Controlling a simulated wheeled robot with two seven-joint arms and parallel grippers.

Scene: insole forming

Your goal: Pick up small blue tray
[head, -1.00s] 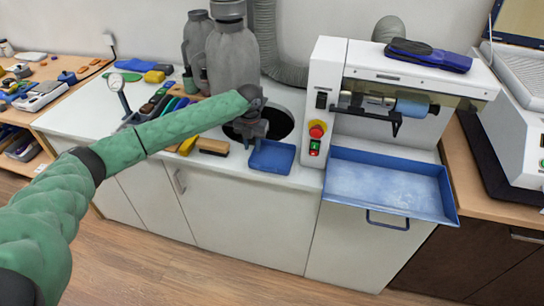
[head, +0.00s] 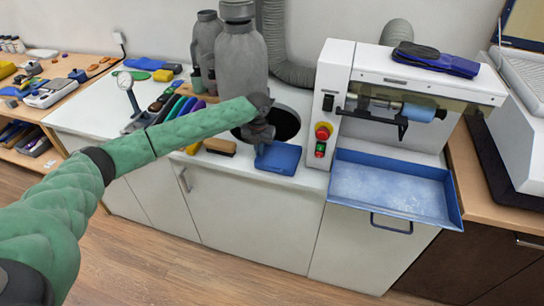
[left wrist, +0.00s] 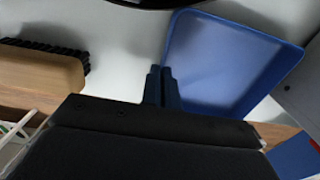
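The small blue tray (head: 281,158) sits on the white counter, left of the white machine. In the left wrist view it also shows (left wrist: 222,62) as a shallow open tray with a raised rim. My left gripper (head: 261,151) reaches down to the tray's left wall. Its two dark fingers (left wrist: 162,78) are close together with the tray's left rim running in between them, so they look shut on that wall. The very grip point is hidden behind the fingers. My right gripper is in neither view.
A wooden-backed brush (head: 220,147) lies left of the tray. A round dark opening (head: 284,122) is behind it. The white machine (head: 344,85) stands close on the right, with a large blue tray (head: 392,190) in front of it. Grey canisters (head: 238,58) stand behind.

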